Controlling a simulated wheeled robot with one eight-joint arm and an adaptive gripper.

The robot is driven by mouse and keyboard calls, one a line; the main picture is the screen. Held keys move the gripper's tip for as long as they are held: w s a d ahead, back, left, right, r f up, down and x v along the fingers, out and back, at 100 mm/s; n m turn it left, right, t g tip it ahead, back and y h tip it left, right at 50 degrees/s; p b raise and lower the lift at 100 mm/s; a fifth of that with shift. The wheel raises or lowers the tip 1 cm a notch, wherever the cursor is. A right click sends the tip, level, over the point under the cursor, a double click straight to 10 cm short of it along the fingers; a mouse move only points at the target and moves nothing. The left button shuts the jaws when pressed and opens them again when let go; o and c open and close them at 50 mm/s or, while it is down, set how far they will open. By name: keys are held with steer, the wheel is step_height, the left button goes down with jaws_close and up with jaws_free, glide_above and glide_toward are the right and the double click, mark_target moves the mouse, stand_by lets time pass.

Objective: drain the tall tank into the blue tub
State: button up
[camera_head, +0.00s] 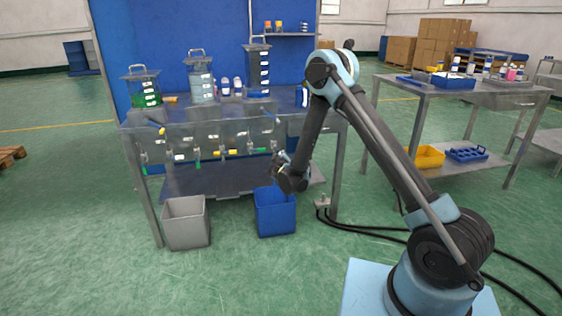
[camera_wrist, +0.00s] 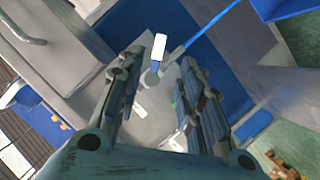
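The tall tank (camera_head: 258,70) stands at the right of the bench's tank row; it is narrow and dark, with white labels and a top handle. The blue tub (camera_head: 275,212) is on the floor below the bench's front. My gripper (camera_head: 280,162) is in front of the bench edge, above the tub, close to the valve row. In the wrist view my gripper (camera_wrist: 160,62) is open, with a gap between its fingers. A white tag (camera_wrist: 159,46) and a thin blue part show beyond and between the fingertips; I cannot tell whether they touch. The tall tank's valve is hard to make out.
A green-filled tank (camera_head: 146,92) and a clear tank (camera_head: 201,84) stand left on the bench (camera_head: 200,118). Several valves with coloured handles line its front. A grey bin (camera_head: 186,222) stands left of the tub. Black cables (camera_head: 370,229) cross the floor at right.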

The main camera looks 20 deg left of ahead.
mark_target(278, 151)
steer(key=c, duration=0.4)
steer(key=shift+w+d+f, duration=0.2)
steer(key=shift+d, duration=0.05)
jaws_close()
steer(key=w+d+f+m+g+y, duration=0.1)
steer(key=w+d+f+m+g, duration=0.45)
steer(key=d+g, duration=0.2)
steer(key=w+d+r+m+g+y, duration=0.1)
steer(key=w+d+r+m+y, duration=0.15)
steer(key=r, duration=0.35)
steer(key=w+d+r+m+g+y, duration=0.1)
steer(key=w+r+m+y, duration=0.15)
steer(key=r+y, duration=0.2)
steer(key=s+x, duration=0.2)
steer(key=x, duration=1)
steer(key=shift+a+f+n, duration=0.25)
steer(key=shift+f+n, duration=0.1)
steer(key=shift+f, duration=0.05)
